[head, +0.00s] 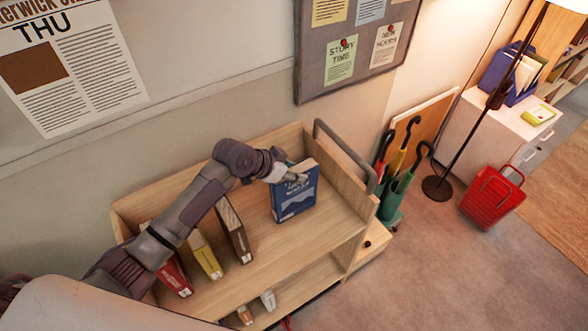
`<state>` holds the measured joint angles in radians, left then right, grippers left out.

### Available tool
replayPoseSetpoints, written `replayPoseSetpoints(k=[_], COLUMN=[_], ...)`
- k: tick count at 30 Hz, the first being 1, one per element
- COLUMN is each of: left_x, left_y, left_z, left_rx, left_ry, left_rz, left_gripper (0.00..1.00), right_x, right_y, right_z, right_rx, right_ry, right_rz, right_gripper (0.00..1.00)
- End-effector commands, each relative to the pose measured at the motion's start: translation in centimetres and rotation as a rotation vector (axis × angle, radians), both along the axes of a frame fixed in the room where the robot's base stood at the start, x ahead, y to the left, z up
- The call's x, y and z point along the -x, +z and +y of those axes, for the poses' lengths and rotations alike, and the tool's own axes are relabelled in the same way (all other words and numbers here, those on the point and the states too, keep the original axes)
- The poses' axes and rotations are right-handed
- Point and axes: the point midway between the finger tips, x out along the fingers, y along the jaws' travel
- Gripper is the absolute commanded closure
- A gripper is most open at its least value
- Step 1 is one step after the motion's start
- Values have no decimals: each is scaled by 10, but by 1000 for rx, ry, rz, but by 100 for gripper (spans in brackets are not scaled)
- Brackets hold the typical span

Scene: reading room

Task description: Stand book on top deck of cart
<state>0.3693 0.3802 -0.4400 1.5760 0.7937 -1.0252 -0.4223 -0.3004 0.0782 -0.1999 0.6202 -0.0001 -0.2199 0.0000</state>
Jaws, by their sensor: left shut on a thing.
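A blue book (296,194) stands upright, leaning slightly, toward the right part of the top deck of the wooden cart (262,262). My left gripper (297,177) is shut on the blue book's upper part. The book's lower edge appears to be at the deck, but I cannot tell whether it bears on it. Further left on the deck stand a brown book (234,232), a yellow book (205,256) and a red book (174,275), the red one partly hidden by my arm. My right gripper is not in view.
The cart has raised sides and a grey handle (346,150) at its right end. Its lower shelf holds small books (268,299). To the right are an umbrella stand (388,207), a floor lamp (463,140) and a red basket (491,198). Deck around the blue book is clear.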

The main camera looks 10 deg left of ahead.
Motion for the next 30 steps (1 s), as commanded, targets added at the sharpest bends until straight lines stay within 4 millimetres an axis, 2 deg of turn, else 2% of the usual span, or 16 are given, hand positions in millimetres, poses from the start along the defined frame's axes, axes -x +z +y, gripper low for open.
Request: replayPoseSetpoints(k=[8,9,13,25,30], left_x=[-1,0,0,2,16], left_y=[0,-2,-2,3,23], left_z=[-1,0,0,2,17], left_rx=[3,1,1,-1,-3], left_ry=[0,0,0,0,-1], left_rz=[-5,-1,-1,-1,-5], left_gripper=[100,60,38,38,38], right_x=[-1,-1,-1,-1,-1], right_y=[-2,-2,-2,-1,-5], right_z=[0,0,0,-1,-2], right_rx=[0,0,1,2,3], right_ry=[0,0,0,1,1], right_rz=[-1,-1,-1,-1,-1], right_gripper=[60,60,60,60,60])
